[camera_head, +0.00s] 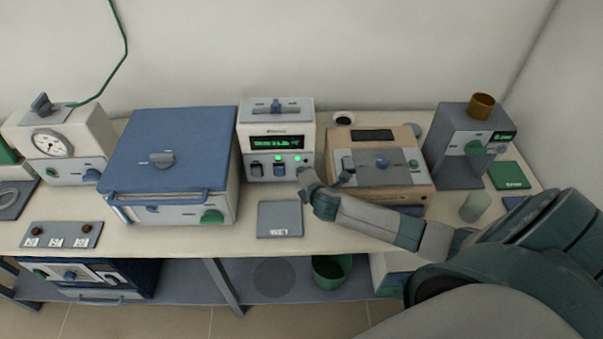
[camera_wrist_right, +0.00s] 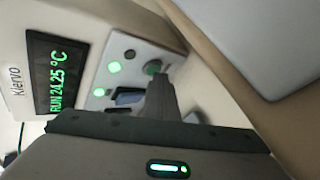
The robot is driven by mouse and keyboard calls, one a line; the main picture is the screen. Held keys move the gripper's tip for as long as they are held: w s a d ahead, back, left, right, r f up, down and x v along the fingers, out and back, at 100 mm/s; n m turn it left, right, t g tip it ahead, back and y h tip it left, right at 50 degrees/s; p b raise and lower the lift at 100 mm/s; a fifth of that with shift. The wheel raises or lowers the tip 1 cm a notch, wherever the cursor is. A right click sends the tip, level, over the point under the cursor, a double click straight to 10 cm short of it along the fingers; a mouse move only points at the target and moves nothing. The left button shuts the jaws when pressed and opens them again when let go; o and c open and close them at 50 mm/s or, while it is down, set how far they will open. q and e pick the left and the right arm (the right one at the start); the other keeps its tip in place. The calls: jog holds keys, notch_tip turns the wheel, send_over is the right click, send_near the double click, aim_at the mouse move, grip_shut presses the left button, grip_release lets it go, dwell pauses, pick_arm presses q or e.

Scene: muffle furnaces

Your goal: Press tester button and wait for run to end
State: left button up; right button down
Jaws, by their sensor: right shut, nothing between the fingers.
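The tester, a white box (camera_head: 278,181) with a green lit display (camera_head: 277,142), stands at the middle back of the bench. In the right wrist view its display (camera_wrist_right: 55,75) reads RUN 24.25 °C, and green lights (camera_wrist_right: 114,67) glow on its panel. A round green button (camera_wrist_right: 152,67) sits near the panel edge. My right gripper (camera_head: 304,176) is at the lower right of the tester's front. In the wrist view its shut, empty fingers (camera_wrist_right: 160,84) reach up to the green button and partly cover it; I cannot tell whether they touch. My left gripper is out of view.
A grey pad (camera_head: 280,219) lies in front. Farther right are a grey device (camera_head: 462,150) and a green pad (camera_head: 509,175).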

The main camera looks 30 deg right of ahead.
dwell(0.4)
jog(key=shift+s+a+p, duration=0.4)
jog(key=shift+s+p, duration=0.1)
jog(key=shift+s, duration=0.25)
jog(key=shift+s+a+p, duration=0.6)
jog(key=shift+s+a, duration=0.05)
jog(key=shift+s, duration=0.35)
jog(key=shift+s+a+p, duration=0.4)
jog(key=shift+s+a, duration=0.25)
jog(key=shift+s, duration=0.5)
